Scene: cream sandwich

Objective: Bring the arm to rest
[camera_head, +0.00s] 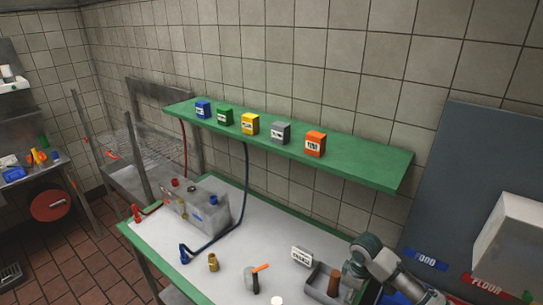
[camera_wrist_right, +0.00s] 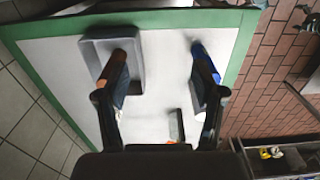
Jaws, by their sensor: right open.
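My right arm (camera_head: 378,262) comes in at the lower right of the head view, over the right part of the table. My right gripper (camera_wrist_right: 158,98) shows in the right wrist view with its two dark fingers spread apart, and nothing is held between them. Beyond the left finger, a brown-handled tool (camera_wrist_right: 118,62) stands in or over a grey tray (camera_wrist_right: 146,60). A blue-handled item (camera_wrist_right: 203,60) lies beyond the right finger, partly hidden by it. My left gripper is not in view.
The white table (camera_head: 225,270) with green edges holds a grey box (camera_head: 207,212), a small brass item (camera_head: 213,262), an orange-and-black tool (camera_head: 254,278) and a label card (camera_head: 301,257). A green shelf (camera_head: 365,168) with several coloured boxes runs above the table's back edge.

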